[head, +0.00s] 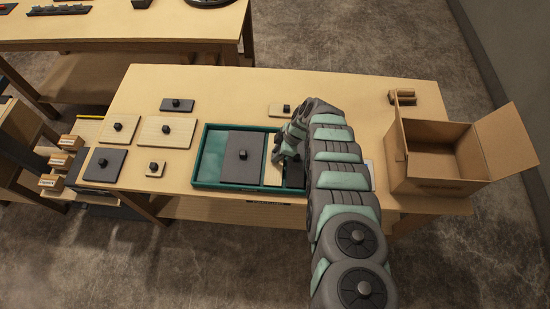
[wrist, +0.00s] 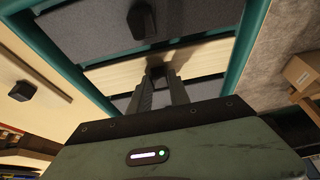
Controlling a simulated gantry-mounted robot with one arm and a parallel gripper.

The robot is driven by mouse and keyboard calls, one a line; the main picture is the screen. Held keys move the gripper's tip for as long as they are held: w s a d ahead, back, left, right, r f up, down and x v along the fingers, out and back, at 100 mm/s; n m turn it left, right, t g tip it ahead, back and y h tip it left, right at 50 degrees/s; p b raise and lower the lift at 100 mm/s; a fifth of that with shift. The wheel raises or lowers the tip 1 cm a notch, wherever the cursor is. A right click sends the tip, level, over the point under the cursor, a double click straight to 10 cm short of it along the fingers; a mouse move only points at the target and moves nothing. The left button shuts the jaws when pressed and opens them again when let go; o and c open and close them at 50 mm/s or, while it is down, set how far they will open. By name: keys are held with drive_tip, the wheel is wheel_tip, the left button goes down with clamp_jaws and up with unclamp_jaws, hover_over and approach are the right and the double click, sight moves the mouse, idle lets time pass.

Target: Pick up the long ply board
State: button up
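The long ply board (head: 270,174) is a narrow pale strip in the green tray (head: 197,158), beside a large dark grey board (head: 238,152). In the wrist view the ply board (wrist: 205,65) lies across the tray between dark grey boards. My gripper (head: 279,155) is over the tray, partly hidden by my arm in the head view. In the wrist view its fingertips (wrist: 157,74) are close together at the middle of the ply board, where a knob seems to sit. Whether they grip it is unclear.
Several knobbed ply and dark boards lie left of the tray, such as a ply one (head: 165,131). Another ply board (head: 281,110) lies behind the tray. An open cardboard box (head: 440,186) stands at the right end of the table. My arm covers the tray's right part.

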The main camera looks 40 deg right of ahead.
clamp_jaws()
idle(0.4)
drive_tip(key=shift+w+r+p, duration=0.1)
drive_tip(key=shift+r+p, duration=0.3)
drive_tip(key=shift+r, duration=0.5)
wheel_tip(320, 180, up, 18)
drive_tip(key=p, duration=0.1)
drive_tip(key=shift+p, duration=0.3)
